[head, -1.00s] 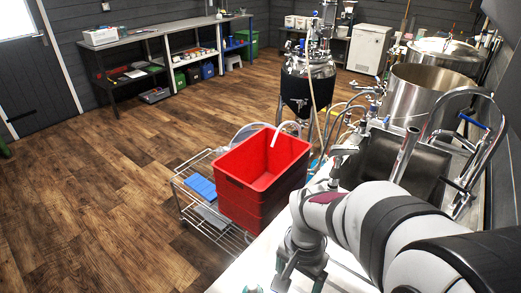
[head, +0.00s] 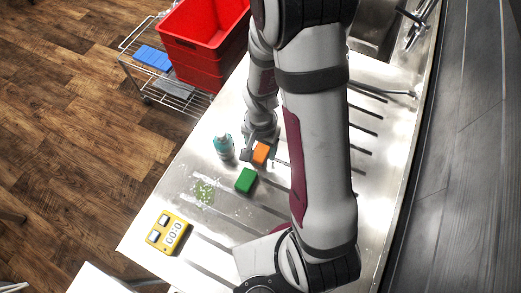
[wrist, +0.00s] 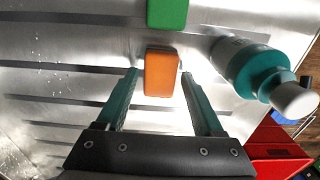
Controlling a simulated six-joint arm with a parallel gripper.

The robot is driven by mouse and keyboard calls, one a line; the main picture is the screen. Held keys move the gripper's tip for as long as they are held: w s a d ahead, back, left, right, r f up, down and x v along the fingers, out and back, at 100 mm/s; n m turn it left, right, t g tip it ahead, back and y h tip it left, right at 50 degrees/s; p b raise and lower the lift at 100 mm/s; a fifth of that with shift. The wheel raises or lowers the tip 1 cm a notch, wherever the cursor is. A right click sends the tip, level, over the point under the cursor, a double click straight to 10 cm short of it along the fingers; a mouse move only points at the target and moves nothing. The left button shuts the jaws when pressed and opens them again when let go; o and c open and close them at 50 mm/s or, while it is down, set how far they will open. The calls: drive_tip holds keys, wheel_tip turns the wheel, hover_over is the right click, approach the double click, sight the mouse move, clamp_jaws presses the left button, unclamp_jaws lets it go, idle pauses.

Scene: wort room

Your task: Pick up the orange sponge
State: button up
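The orange sponge (head: 261,153) lies on the steel counter (head: 215,252) beneath the end of my arm, partly hidden by my gripper in the head view. In the wrist view the orange sponge (wrist: 161,72) sits in line with the gap between the fingers of my gripper (wrist: 159,73). The fingers are apart, with bare metal visible on both sides of the sponge. Whether the fingertips are level with it or still above it is hard to tell. In the head view my gripper (head: 261,156) is over the sponge.
A green sponge (head: 245,180) lies close to the orange one. A teal bottle with a pale cap (head: 223,148) stands close on the left. A yellow timer (head: 168,233) and a green-flecked wet patch (head: 204,192) are nearer. A red crate (head: 197,72) stands beyond the counter on a wire cart.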

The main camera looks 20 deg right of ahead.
sight(261, 151)
clamp_jaws()
wheel_tip(261, 151, up, 4)
drive_tip(key=shift+w+r, duration=0.1)
drive_tip(key=shift+r, duration=0.05)
drive_tip(key=s+d+r, duration=0.6)
drive_tip(key=d, duration=0.3)
drive_tip(key=shift+s+d+r, duration=0.3)
drive_tip(key=shift+d+r, duration=0.05)
drive_tip(key=shift+d, duration=0.05)
